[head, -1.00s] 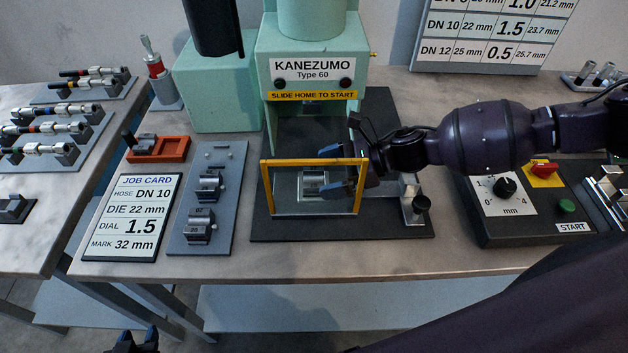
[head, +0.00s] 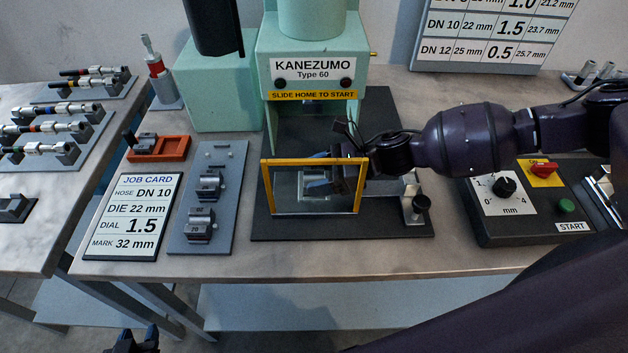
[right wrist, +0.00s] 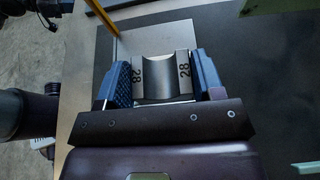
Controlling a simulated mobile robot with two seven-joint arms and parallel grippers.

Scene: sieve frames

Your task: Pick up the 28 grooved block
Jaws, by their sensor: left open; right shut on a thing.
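The 28 grooved block (right wrist: 165,77) is a grey metal piece with a curved groove and "28" on both sides. It fills the space between the blue fingers of my right gripper (right wrist: 162,76), which is shut on it. In the head view my right gripper (head: 328,183) is behind the yellow-framed guard (head: 313,161) at the press, and it mostly hides the block. Whether the block touches the plate below cannot be told. My left gripper (head: 138,342) is open and empty at the bottom edge, low in front of the bench.
The green press (head: 310,45) stands behind the guard. To the left are a grey rack (head: 208,150) with blocks, the job card (head: 133,215) and a red tray (head: 172,152). The control box (head: 530,210) is at the right. The bench's front strip is clear.

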